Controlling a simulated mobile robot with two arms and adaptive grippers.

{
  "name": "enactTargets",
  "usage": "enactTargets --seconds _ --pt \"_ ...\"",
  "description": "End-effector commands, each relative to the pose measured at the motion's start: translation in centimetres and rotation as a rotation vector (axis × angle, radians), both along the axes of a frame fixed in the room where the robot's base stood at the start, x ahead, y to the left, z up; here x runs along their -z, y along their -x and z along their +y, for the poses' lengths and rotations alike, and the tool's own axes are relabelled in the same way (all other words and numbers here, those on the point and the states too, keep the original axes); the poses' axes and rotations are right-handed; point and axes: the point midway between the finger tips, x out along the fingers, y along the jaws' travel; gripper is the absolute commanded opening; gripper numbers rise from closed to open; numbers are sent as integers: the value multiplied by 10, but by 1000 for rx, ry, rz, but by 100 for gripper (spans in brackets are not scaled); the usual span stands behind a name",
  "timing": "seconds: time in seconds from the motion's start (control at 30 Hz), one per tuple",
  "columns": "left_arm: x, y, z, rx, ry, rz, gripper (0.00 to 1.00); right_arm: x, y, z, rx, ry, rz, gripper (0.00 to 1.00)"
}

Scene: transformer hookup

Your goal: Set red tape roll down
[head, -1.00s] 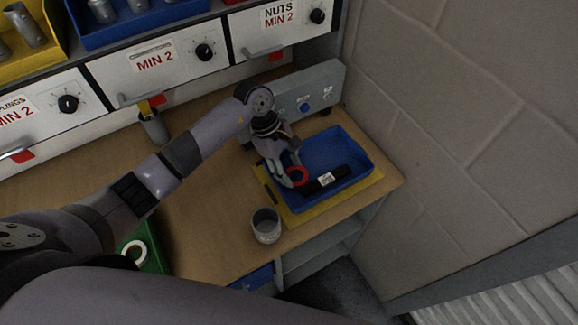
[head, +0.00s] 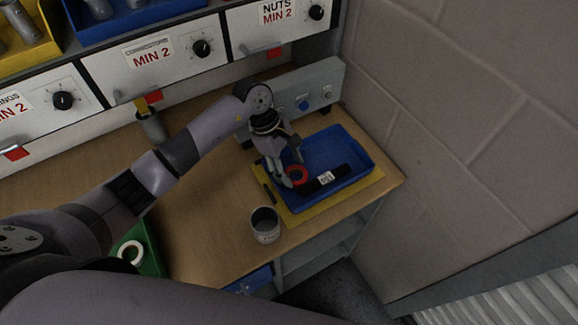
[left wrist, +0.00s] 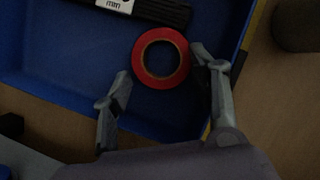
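The red tape roll (head: 299,176) is in the blue tray (head: 345,149), near its left front side. In the left wrist view the roll (left wrist: 160,38) appears flat over the tray floor, beside a black item with a white label (left wrist: 150,8). My left gripper (head: 286,176) reaches down at the tray's left side. Its fingers (left wrist: 161,66) stand apart on either side of the roll, with a small gap at the left finger; the right fingertip is very close to the roll, and contact cannot be told. My right gripper is not in view.
The tray rests on a yellow mat (head: 310,213). A grey cup (head: 265,225) stands in front of it, and a grey box with a blue button (head: 318,92) behind. A green bin with a white roll (head: 131,252) is at lower left. The wall is close on the right.

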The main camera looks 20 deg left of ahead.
Motion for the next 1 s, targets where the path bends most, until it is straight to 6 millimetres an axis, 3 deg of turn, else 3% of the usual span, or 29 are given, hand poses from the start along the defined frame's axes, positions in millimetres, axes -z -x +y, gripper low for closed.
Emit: enactTargets --seconds 0.03,0.37,0.53,0.63,0.7,1.0 --pt "15 10 2 4 -16 28 52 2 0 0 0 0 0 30" --pt "16 10 3 5 -18 29 52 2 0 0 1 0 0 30" --pt "8 10 3 5 -18 29 52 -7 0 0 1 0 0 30" --pt "-4 10 3 5 -17 30 52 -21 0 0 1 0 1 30" --pt "-11 6 10 4 -19 21 52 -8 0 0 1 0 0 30" --pt "-79 -3 34 3 -12 15 52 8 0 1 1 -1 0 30"
